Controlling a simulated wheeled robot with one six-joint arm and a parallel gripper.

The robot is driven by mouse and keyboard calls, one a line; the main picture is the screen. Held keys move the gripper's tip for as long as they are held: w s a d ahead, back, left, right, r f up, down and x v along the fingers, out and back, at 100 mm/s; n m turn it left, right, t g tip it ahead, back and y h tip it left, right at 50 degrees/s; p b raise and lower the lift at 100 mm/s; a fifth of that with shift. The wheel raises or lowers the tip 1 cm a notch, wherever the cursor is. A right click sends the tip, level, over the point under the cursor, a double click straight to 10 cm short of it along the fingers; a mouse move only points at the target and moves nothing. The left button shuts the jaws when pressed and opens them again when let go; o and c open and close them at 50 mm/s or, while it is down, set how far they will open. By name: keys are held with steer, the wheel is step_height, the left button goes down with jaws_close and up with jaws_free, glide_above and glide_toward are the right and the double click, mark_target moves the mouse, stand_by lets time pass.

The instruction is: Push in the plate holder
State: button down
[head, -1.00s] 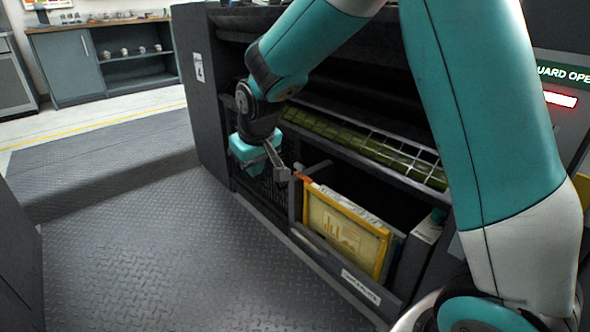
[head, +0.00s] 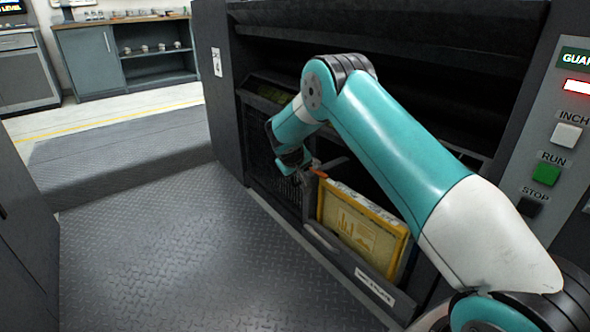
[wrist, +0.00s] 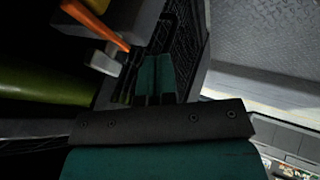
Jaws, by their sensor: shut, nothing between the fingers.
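The plate holder (head: 322,237) is a low dark frame at the foot of the machine, with a white label on its front. A yellow-framed plate (head: 360,228) stands upright in it. An orange lever (head: 318,173) is at its upper left corner; an orange bar, likely the same lever, shows at the top left of the wrist view (wrist: 95,25). My gripper (wrist: 154,62) shows in the wrist view with its teal fingers together and empty, just right of a grey block (wrist: 105,58). In the head view it is mostly hidden near the holder's left end.
The dark machine (head: 229,100) surrounds the holder. A dark mesh (wrist: 185,35) lies close by my fingers, and a green roller (wrist: 45,84) is at left. Control buttons (head: 546,174) are on the right panel. The tread-plate floor (head: 180,260) in front is clear.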

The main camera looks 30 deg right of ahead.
mark_target(318, 160)
steer(key=d, duration=0.2)
steer(key=d+f+b, duration=0.1)
steer(key=shift+w+d, duration=0.25)
steer(key=shift+w, duration=0.15)
steer(key=shift+d+r, duration=0.15)
steer(key=shift+d, duration=0.25)
steer(key=d, duration=0.4)
steer(key=shift+w+d+p, duration=0.35)
steer(key=shift+p, duration=0.05)
